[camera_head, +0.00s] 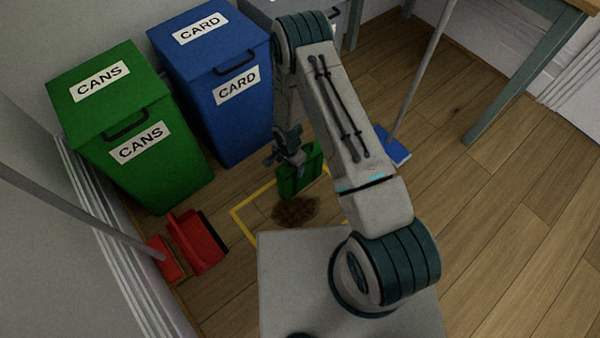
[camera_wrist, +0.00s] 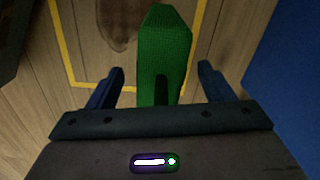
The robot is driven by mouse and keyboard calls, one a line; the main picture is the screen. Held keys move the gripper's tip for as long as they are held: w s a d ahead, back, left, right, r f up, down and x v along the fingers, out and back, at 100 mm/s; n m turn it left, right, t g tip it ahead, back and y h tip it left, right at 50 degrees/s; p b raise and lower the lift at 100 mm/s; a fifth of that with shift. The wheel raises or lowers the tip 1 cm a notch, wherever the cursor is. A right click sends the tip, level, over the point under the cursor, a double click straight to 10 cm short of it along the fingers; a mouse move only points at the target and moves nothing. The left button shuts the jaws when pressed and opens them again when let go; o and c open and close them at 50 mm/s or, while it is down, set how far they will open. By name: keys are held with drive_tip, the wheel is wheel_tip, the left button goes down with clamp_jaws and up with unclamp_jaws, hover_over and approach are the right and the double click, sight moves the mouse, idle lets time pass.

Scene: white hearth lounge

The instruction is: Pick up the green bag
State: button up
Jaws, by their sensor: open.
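The green bag (camera_head: 302,172) stands on the wooden floor near the yellow marked outline, in front of the blue bin. My gripper (camera_head: 287,150) is right beside and above it in the head view, partly covering it. In the wrist view the green bag (camera_wrist: 164,58) lies between my gripper's two fingers (camera_wrist: 160,84), with a gap on each side. The fingers are open and not closed on it. The bag's lower end is hidden behind the gripper body in the wrist view.
A green CANS bin (camera_head: 158,172) and a blue CARD bin (camera_head: 240,125) stand behind to the left. A red dustpan (camera_head: 196,243) lies at left. A brown patch (camera_head: 296,212) marks the floor by the bag. A blue mop head (camera_head: 394,148) and table leg (camera_head: 510,90) are at right.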

drive_tip(key=c, duration=1.4)
drive_tip(key=shift+r, duration=0.1)
